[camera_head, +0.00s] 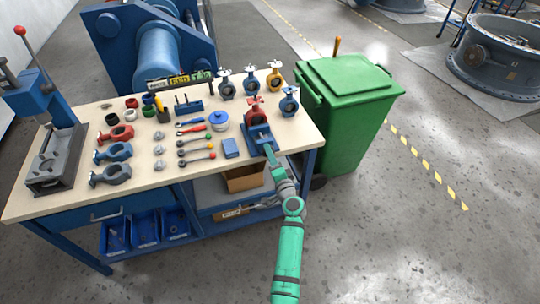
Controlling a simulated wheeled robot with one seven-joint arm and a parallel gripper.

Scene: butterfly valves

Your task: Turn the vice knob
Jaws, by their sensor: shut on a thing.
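The blue vice (259,134) stands at the front right of the workbench. A red butterfly valve (254,110) sits upright in its jaws. My gripper (268,149) reaches up from the front to the near end of the vice, where the vice knob is. It is shut at the knob. The knob is hidden behind the gripper, and how far it is turned cannot be told.
A green bin (345,120) stands close to the right. Open floor lies in front.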

